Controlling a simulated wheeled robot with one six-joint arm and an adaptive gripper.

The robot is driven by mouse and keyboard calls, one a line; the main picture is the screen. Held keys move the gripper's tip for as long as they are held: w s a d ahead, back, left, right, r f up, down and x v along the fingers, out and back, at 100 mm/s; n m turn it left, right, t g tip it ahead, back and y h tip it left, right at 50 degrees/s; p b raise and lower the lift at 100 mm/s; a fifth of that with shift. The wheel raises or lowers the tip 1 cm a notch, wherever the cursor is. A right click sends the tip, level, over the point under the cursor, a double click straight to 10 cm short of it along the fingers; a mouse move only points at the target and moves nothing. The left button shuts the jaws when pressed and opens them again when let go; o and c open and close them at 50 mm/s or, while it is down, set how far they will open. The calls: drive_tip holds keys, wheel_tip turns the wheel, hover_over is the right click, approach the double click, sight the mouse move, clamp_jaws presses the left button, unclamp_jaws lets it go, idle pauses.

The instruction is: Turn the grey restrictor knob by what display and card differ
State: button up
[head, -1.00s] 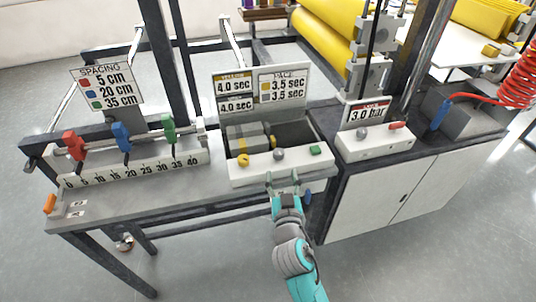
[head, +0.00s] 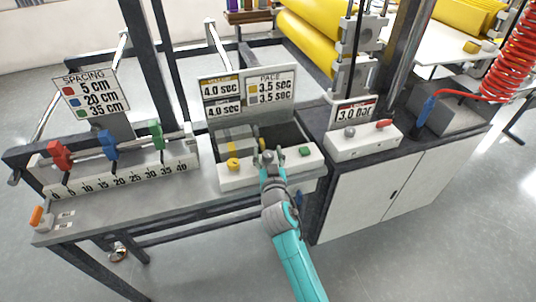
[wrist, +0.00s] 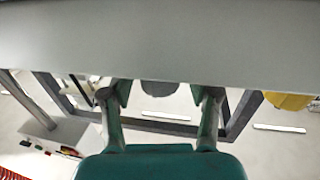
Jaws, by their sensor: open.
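The control box (head: 237,180) has a yellow knob (head: 233,164) at left, a green button (head: 304,151) at right and the grey knob between them. My gripper (head: 268,158) is at the grey knob and largely covers it in the head view. In the wrist view my open fingers (wrist: 162,96) stand either side of the grey knob (wrist: 160,88), with gaps on both sides. The display (head: 222,99) reads 4.0 sec in both its upper and lower windows. The PACE card (head: 272,88) reads 3.5 sec beside both the yellow and the grey mark.
At right, another box (head: 362,143) carries a grey knob, a red lever and a 3.0 bar display. At left is a spacing ruler (head: 120,176) with red, blue and green sliders. Yellow rollers (head: 310,45) stand behind. The floor in front is clear.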

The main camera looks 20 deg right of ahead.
drive_tip(key=shift+c, duration=0.3)
clamp_jaws()
drive_tip(key=shift+d+f+n+y, duration=0.1)
drive_tip(key=shift+f+n+y, duration=0.1)
drive_tip(key=shift+n+y, duration=0.95)
drive_tip(key=shift+f+n+y, duration=0.15)
drive_tip(key=shift+n+y, duration=0.5)
drive_tip(key=shift+y, duration=1)
drive_tip(key=shift+n+y, duration=0.9)
drive_tip(key=shift+y, duration=0.5)
drive_tip(key=shift+r, duration=0.1)
drive_tip(key=shift+c, duration=0.6)
unclamp_jaws()
drive_tip(key=shift+o, duration=0.9)
drive_tip(key=shift+r, duration=0.15)
